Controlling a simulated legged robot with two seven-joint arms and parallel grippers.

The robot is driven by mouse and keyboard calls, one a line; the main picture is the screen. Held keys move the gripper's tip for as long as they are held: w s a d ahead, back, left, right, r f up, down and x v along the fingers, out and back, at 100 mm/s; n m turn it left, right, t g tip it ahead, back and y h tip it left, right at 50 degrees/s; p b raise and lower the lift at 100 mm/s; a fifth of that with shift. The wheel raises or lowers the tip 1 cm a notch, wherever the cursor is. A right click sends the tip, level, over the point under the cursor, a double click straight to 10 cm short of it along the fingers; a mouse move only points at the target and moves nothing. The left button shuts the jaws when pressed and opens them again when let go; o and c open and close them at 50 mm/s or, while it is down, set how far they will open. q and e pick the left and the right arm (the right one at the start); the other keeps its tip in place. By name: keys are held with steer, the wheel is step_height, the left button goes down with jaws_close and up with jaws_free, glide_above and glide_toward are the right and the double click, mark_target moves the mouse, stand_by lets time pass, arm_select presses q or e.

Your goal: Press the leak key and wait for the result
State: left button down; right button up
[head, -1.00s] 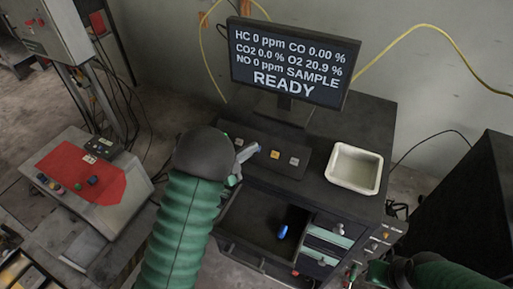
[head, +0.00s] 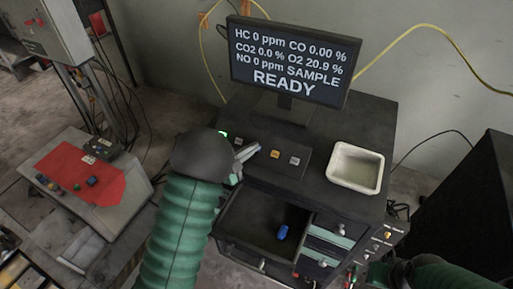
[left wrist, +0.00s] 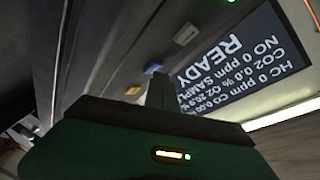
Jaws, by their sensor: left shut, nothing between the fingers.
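The key panel (head: 268,164) lies on the dark cabinet, below the monitor (head: 292,62). A key at its left end (head: 223,134) glows green. A pale key (head: 239,141), an orange key (head: 276,154) and a white key (head: 294,160) follow to the right. I cannot read which is the leak key. The monitor reads zero HC, CO, CO2 and NO, O2 20.9 %, SAMPLE READY. My left gripper (head: 252,150) is shut and empty, over the panel between the pale and orange keys; contact cannot be told. Its tip shows in the left wrist view (left wrist: 158,92).
A white tray (head: 355,168) stands on the cabinet's right side. An open compartment below holds a blue object (head: 283,232). A console with a red top (head: 82,172) stands at the left. My right arm is at the lower right, its gripper unclear.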

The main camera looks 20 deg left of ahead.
arm_select(q)
steer(key=shift+w+f, duration=0.1)
steer(key=shift+f, duration=0.05)
stand_by(0.5)
steer(key=shift+s+r, duration=0.5)
steer(key=shift+r, duration=0.15)
steer(key=shift+p, duration=0.3)
steer(key=s+r+p, duration=0.1)
steer(key=r, duration=0.1)
steer(key=s+r+p, duration=0.1)
steer(key=s, duration=0.1)
steer(key=shift+s+a+r, duration=0.15)
steer(key=shift+a+r, duration=0.05)
steer(key=shift+r, duration=0.2)
steer(key=shift+f, duration=0.1)
